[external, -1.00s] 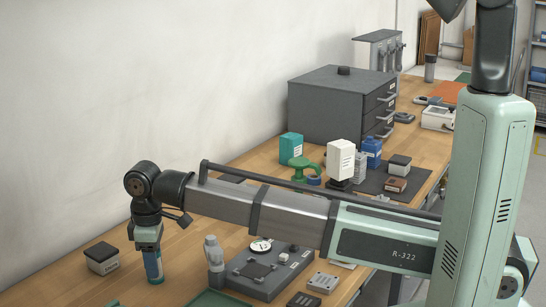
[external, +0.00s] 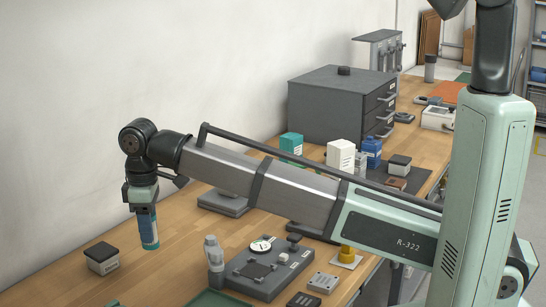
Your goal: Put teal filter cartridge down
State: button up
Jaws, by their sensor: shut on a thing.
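The cartridge's lower end appears to be above the wooden bench (external: 190,235), though the height of the gap is hard to judge.
A black-topped white box (external: 102,258) stands to the left. A grey drawer cabinet (external: 335,105) is farther back. Bare bench surrounds the cartridge.

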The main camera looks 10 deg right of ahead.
jog(key=shift+w+r, duration=0.1)
jog(key=shift+r, duration=0.3)
jog(key=w+d+m, duration=0.4)
jog(key=w+d, duration=1.3)
jog(key=d, duration=0.1)
jog(key=shift+n, duration=0.9)
jog(key=shift+s+d+f, duration=0.3)
jog(key=shift+d+f, duration=0.25)
jog(key=shift+f, duration=1.1)
jog(key=shift+s+d+f, duration=0.25)
jog(key=shift+d+f, duration=0.3)
jog(key=shift+f, duration=1.05)
jog(key=shift+s+d+f, duration=0.3)
jog(key=shift+d+f, duration=0.25)
jog(key=shift+f, duration=1.1)
jog(key=o, duration=1.1)
jog(key=shift+f, duration=0.1)
jog(key=shift+c, duration=0.2)
notch_tip(320, 180, up, 12)
